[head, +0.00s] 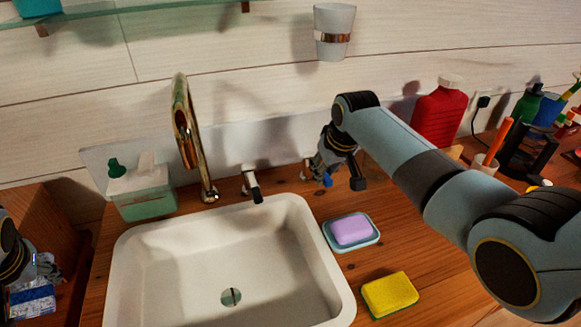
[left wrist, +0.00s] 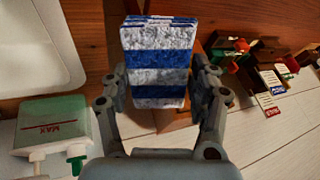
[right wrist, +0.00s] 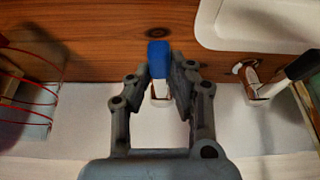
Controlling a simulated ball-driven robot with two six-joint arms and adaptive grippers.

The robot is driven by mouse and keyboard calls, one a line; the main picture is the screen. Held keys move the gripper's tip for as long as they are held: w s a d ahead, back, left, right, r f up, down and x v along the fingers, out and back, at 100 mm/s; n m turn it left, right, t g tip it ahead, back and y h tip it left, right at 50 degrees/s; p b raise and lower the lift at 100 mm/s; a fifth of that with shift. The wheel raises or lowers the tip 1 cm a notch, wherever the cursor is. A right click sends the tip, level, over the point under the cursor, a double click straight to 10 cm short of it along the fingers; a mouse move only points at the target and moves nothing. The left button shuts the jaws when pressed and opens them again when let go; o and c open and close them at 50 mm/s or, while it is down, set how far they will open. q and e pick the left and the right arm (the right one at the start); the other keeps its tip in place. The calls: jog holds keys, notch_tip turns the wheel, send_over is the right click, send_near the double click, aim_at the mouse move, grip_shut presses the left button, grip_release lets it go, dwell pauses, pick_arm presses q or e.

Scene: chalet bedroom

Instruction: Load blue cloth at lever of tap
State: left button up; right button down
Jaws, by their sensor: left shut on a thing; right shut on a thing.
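A blue-and-white striped folded cloth (left wrist: 158,62) is held between the fingers of my left gripper (left wrist: 158,95). In the head view the cloth (head: 33,302) shows at the lower left edge, below my left gripper (head: 45,268). The gold tap spout (head: 188,130) rises behind the sink. A black-and-white lever (head: 252,186) stands right of it. My right gripper (right wrist: 160,75) is shut on a small blue-tipped piece (right wrist: 159,55) with a pale base by the wall, seemingly another tap lever. In the head view my right gripper (head: 335,165) partly hides it.
A white sink (head: 170,260) fills the middle of the wooden counter. A purple soap (head: 352,230) in a dish and a yellow sponge (head: 390,294) lie right of it. A green dispenser (head: 142,190) stands left; a red bottle (head: 437,112) stands behind my right arm.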

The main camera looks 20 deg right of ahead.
jog(key=shift+d+n, duration=0.45)
jog(key=shift+n, duration=0.05)
jog(key=c, duration=1.2)
grip_release()
jog(key=shift+c, duration=0.2)
jog(key=shift+r, duration=0.1)
jog(key=v, duration=1.1)
jog(key=shift+d+r, duration=0.2)
jog(key=shift+r, duration=0.2)
jog(key=shift+s, duration=0.1)
